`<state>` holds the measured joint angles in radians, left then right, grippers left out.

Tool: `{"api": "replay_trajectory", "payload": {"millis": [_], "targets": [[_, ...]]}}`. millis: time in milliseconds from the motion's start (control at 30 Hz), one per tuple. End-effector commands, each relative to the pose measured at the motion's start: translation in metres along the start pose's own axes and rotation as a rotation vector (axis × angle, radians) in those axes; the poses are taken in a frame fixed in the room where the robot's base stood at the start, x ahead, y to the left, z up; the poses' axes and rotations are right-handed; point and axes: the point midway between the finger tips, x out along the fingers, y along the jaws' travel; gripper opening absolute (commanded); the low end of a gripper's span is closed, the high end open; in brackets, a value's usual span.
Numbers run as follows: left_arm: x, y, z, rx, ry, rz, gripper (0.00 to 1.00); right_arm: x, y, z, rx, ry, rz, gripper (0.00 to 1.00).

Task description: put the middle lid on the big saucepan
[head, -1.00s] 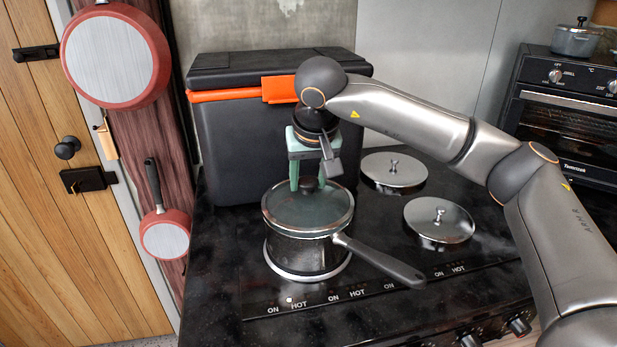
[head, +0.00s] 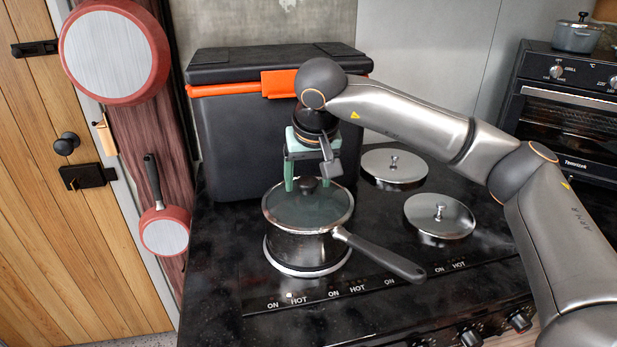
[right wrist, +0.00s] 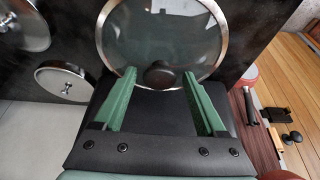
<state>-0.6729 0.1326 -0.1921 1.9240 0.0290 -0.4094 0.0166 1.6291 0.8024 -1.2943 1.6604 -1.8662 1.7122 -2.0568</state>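A steel saucepan (head: 305,248) with a long black handle stands on the hob. A round glass lid (head: 290,208) with a steel rim and a black knob (head: 308,185) lies on its top and looks level. My right gripper (head: 309,184) is over the lid, pointing down, with its green fingers apart on either side of the knob. In the right wrist view the glass lid (right wrist: 140,40) shows beyond the fingertips, with the knob (right wrist: 159,74) between them and a gap on each side. My left gripper is not in view.
A black cool box (head: 240,140) with an orange latch stands close behind the gripper. Red pans hang at the left.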

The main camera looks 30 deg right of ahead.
Motion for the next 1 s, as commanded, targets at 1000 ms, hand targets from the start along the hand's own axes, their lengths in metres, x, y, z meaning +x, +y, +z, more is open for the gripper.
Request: {"api": "replay_trajectory", "payload": {"millis": [1000], "targets": [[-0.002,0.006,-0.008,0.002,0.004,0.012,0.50,-0.110,0.000,-0.001,0.000,0.002,-0.001,0.85]]}}
